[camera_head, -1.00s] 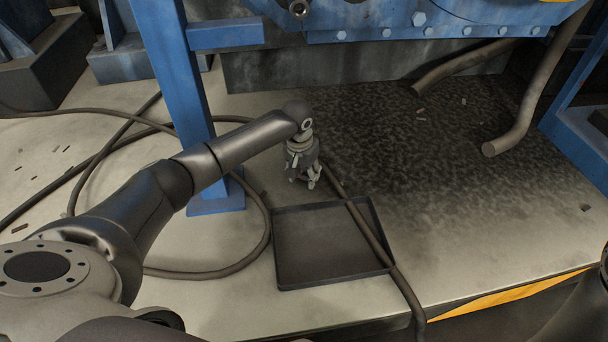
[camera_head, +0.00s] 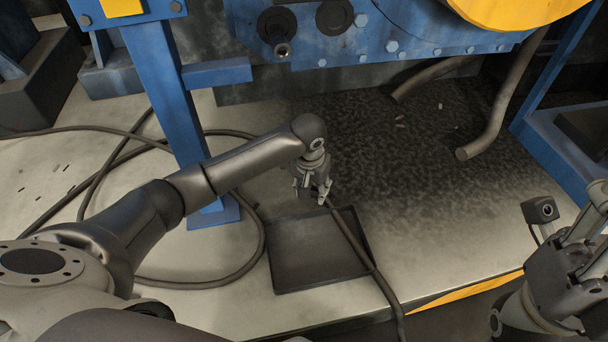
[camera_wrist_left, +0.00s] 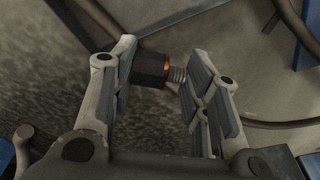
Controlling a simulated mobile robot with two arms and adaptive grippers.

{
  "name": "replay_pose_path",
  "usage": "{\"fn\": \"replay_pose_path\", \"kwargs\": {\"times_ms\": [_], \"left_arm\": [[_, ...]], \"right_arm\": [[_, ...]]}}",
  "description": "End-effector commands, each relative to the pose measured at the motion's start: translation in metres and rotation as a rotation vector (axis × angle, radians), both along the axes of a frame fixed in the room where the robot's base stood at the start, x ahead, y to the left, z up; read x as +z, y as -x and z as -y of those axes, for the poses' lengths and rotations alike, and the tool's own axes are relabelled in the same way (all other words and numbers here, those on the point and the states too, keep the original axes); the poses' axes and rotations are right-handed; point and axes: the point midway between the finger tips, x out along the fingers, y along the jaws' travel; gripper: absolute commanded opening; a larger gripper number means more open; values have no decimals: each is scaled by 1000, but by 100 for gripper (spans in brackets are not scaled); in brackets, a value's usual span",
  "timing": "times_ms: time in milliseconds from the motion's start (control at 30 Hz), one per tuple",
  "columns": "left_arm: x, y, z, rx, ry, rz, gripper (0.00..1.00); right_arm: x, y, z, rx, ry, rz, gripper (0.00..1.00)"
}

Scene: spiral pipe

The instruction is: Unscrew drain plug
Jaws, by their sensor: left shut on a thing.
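The drain plug (camera_wrist_left: 152,68), with a dark hex head, an orange ring and a grey thread (camera_wrist_left: 178,75), is between the fingers of my left gripper (camera_wrist_left: 160,85) in the left wrist view. My left gripper is shut on it, with the thread pointing toward the right finger. In the head view, my left gripper (camera_head: 313,190) points down above the back edge of the black tray (camera_head: 315,262); the plug is too small to make out there. A round metal fitting (camera_head: 283,50) sticks out of the blue machine housing. My right gripper (camera_head: 592,268) is partly in view at the lower right.
A hose (camera_head: 362,250) crosses the tray, and loops of cable (camera_head: 150,272) lie left of it. A blue post (camera_head: 185,110) stands behind my left arm. A bent pipe (camera_head: 495,115) hangs at the right above a dark stained floor.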

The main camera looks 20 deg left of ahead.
Motion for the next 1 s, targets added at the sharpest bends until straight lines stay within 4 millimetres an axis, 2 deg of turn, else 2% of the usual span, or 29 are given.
{"fn": "replay_pose_path", "kwargs": {"times_ms": [33, 300, 800, 933, 1000], "left_arm": [[7, 4, 6, -2, 2, -1, 15], [14, 16, 24, -1, 1, 0, 15], [16, 18, 28, 0, 1, 1, 15], [34, 16, 29, 0, -1, 6, 15], [55, 15, 31, 2, -1, 9, 15]], "right_arm": [[2, 0, 0, 1, -1, -17, 43], [-7, 1, 2, 3, -5, -59, 43], [-9, 2, 2, 4, -6, -65, 43], [-7, 3, 2, 5, -7, -63, 43], [-5, 4, 2, 5, -8, -60, 43]]}}
